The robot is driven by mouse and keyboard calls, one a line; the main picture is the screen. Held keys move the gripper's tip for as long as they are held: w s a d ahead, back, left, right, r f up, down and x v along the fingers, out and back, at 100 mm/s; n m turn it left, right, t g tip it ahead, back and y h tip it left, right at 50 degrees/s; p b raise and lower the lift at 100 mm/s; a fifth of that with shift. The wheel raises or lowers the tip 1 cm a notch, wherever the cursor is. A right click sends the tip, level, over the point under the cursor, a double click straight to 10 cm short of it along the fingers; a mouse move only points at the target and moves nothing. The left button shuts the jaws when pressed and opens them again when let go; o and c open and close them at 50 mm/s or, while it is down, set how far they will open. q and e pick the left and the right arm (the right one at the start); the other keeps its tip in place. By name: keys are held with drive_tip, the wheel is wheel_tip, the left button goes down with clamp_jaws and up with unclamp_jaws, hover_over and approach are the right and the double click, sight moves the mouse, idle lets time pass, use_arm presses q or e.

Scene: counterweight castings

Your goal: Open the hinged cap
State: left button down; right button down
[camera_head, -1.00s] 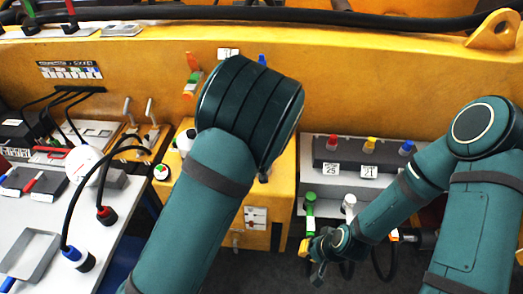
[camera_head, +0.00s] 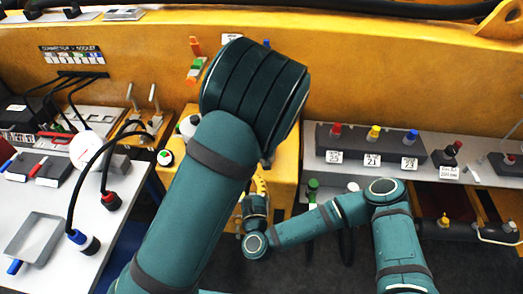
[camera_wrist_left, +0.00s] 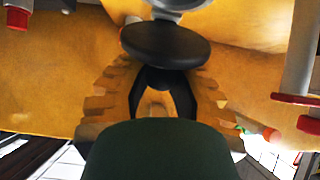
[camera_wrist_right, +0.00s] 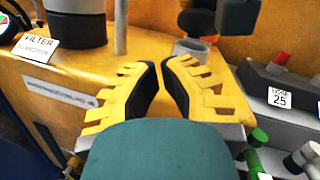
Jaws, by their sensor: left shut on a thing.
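In the left wrist view, a round black cap (camera_wrist_left: 165,45) lies across the tips of my left gripper (camera_wrist_left: 160,75), under a grey metal part. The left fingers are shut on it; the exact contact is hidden. In the head view my left arm covers this gripper and the cap. My right gripper (camera_wrist_right: 160,63) has its yellow fingertips nearly together, with nothing seen between them. In the head view the right gripper (camera_head: 261,184) is beside the yellow block (camera_head: 286,170). I cannot make out the hinge.
A black cylinder (camera_wrist_right: 76,22) stands behind a FILTER label (camera_wrist_right: 38,42). A grey bar with red, yellow and blue connectors (camera_head: 371,145) is at the right. A white table (camera_head: 118,238) with cables and a tray (camera_head: 36,240) is at the left.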

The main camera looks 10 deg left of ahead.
drive_tip(key=w+r+m+h, duration=0.1)
drive_tip(key=w+m, duration=0.1)
drive_tip(key=w, duration=0.1)
drive_tip(key=w+d+m+h, duration=0.1)
drive_tip(key=w+m+h, duration=0.1)
drive_tip(key=w, duration=0.1)
drive_tip(key=w+r+m+t+h, duration=0.1)
drive_tip(key=w+m, duration=0.1)
drive_tip(key=w, duration=0.2)
drive_tip(key=shift+d+r+m, duration=0.3)
drive_tip(key=shift+d, duration=0.1)
